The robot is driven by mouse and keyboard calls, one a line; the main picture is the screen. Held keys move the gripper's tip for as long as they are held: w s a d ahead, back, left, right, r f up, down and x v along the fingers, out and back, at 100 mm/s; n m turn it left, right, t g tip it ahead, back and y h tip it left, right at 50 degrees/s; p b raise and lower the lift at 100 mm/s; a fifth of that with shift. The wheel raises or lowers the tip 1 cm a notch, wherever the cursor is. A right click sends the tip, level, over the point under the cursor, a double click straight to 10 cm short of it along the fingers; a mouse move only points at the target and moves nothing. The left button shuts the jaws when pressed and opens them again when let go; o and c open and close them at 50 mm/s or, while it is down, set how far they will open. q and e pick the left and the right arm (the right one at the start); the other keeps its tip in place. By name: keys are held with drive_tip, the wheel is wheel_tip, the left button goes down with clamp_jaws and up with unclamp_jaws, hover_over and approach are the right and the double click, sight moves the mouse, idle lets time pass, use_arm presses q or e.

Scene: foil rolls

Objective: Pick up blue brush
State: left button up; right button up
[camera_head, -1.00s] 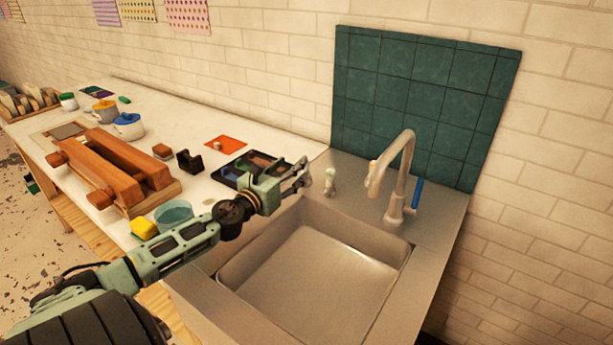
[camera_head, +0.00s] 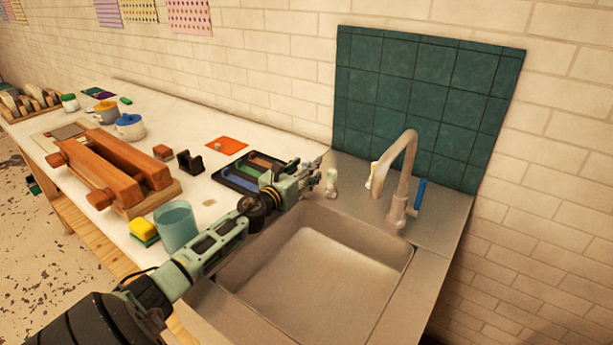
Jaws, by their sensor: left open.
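No brush can be made out with certainty. A slim blue upright piece (camera_head: 419,193) stands against the right side of the faucet; I cannot tell whether it is a brush or the faucet's lever. A dark tray (camera_head: 228,181) left of the sink holds long coloured pieces, one of them blue (camera_head: 240,172), partly hidden by my arm. My left gripper (camera_head: 325,176) is open and empty above the sink's back left rim, right of the tray and beside a small pale green and white object (camera_head: 331,184). My right gripper is out of view.
The faucet (camera_head: 400,175) rises behind the sink basin (camera_head: 320,275), which is empty. A clear teal cup (camera_head: 175,227), a yellow sponge (camera_head: 143,228) and a wooden press (camera_head: 125,170) stand on the counter at left. A green tiled panel (camera_head: 425,105) backs the sink.

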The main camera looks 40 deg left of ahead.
use_arm(q)
drive_tip(key=shift+w, duration=0.25)
clamp_jaws()
idle(0.4)
drive_tip(key=shift+r, duration=0.1)
